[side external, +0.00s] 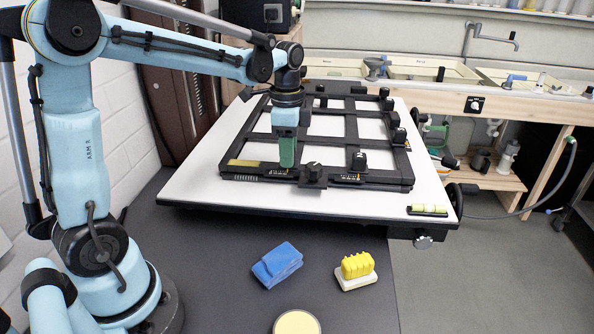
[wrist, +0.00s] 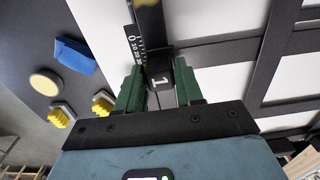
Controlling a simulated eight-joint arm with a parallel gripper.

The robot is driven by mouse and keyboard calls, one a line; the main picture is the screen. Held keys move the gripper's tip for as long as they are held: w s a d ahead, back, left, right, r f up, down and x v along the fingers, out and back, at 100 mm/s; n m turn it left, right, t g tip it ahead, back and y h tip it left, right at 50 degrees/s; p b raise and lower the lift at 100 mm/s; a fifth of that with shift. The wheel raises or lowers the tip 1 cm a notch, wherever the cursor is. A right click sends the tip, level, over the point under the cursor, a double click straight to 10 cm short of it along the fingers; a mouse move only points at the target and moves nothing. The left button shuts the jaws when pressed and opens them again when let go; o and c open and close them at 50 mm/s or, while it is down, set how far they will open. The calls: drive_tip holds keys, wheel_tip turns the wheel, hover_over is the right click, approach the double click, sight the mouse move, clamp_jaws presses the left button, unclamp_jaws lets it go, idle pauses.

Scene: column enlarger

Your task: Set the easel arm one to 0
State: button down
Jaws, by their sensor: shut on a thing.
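The black easel (side external: 318,178), a frame of crossing bars, lies on a white board. In the wrist view a black block marked 1 (wrist: 158,77), which I take for easel arm one, sits beside a scale (wrist: 137,46). The scale's 0 is at its far end, and the other numbers run towards the block. The block is away from the 0; its exact reading is too small to tell. My gripper (wrist: 160,85) has its green fingers shut on the block, one on each side. In the side view my gripper (side external: 287,152) points down at the easel's front bar and hides the block.
Other black knobs (side external: 359,160) stand up from the easel. A spirit level (side external: 428,210) lies at the white board's (side external: 188,188) front right corner. On the dark table are a blue cloth (side external: 278,265), a yellow brush (side external: 357,266) and a round beige disc (side external: 297,322).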

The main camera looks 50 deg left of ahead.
drive_tip(key=shift+s+a, duration=1.3)
drive_tip(key=c, duration=0.8)
unclamp_jaws()
wheel_tip(320, 180, up, 12)
drive_tip(key=shift+r, duration=0.15)
drive_tip(key=shift+d, duration=0.1)
drive_tip(key=s+d+f+n+t, duration=0.7)
drive_tip(key=d+f+n, duration=0.2)
drive_tip(key=f, duration=0.3)
drive_tip(key=shift+d, duration=0.85)
